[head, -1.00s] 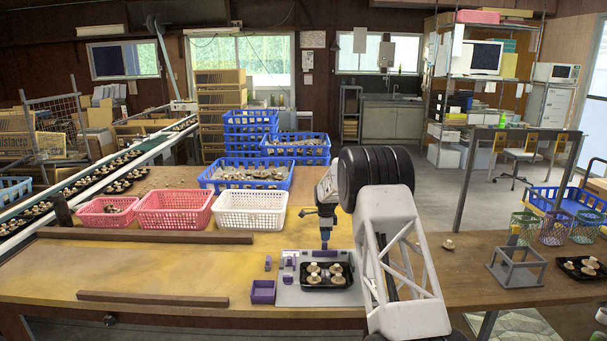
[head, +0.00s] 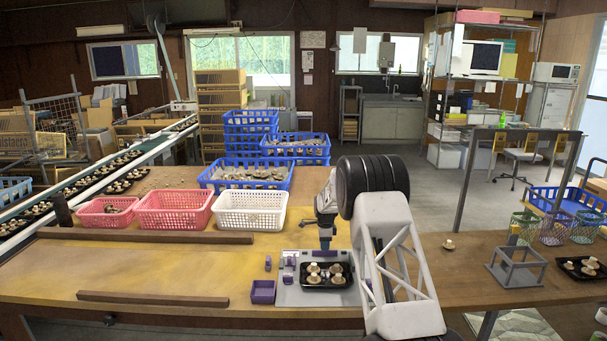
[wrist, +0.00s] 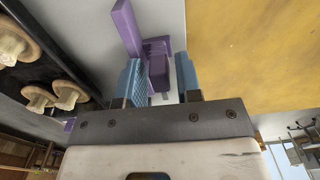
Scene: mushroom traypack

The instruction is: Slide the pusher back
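A grey board (head: 290,297) on the table carries a black tray (head: 318,285) of mushrooms and several purple fittings (head: 289,263) along its back left. I cannot tell for sure which fitting is the pusher in the head view. My gripper (head: 325,246) points down behind the tray. In the wrist view my gripper (wrist: 160,82) has its two blue fingers apart, with a purple block (wrist: 158,64) showing in the gap. I cannot tell whether the fingers touch it. A purple upright bar (wrist: 127,30) rises beside the block. The mushroom tray (wrist: 70,45) is at the left.
A purple open box (head: 263,291) and a small purple block (head: 268,263) stand left of the board. Pink baskets (head: 174,209) and a white basket (head: 250,210) stand behind. Brown strips (head: 153,299) lie on the table's left. A grey stand (head: 515,268) is at the right.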

